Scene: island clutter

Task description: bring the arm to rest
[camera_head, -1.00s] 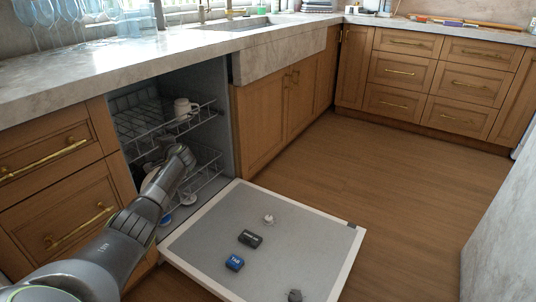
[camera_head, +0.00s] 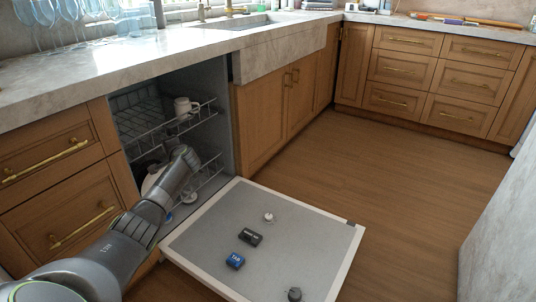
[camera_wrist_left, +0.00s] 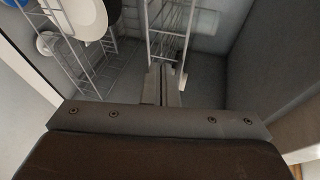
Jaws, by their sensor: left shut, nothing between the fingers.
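My left arm comes in from the lower left in the head view and reaches into the open dishwasher (camera_head: 226,130). Its wrist end is at the lower rack. My left gripper (camera_wrist_left: 165,72) shows in the left wrist view, its fingers together with nothing between them. The fingertips are close to the white wire rack (camera_wrist_left: 172,32). In the head view the fingers are hidden behind my wrist. My right gripper is in neither view.
A white mug (camera_head: 183,106) is on the upper rack. Plates (camera_wrist_left: 84,18) stand in the rack at upper left. Floor at right is clear.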

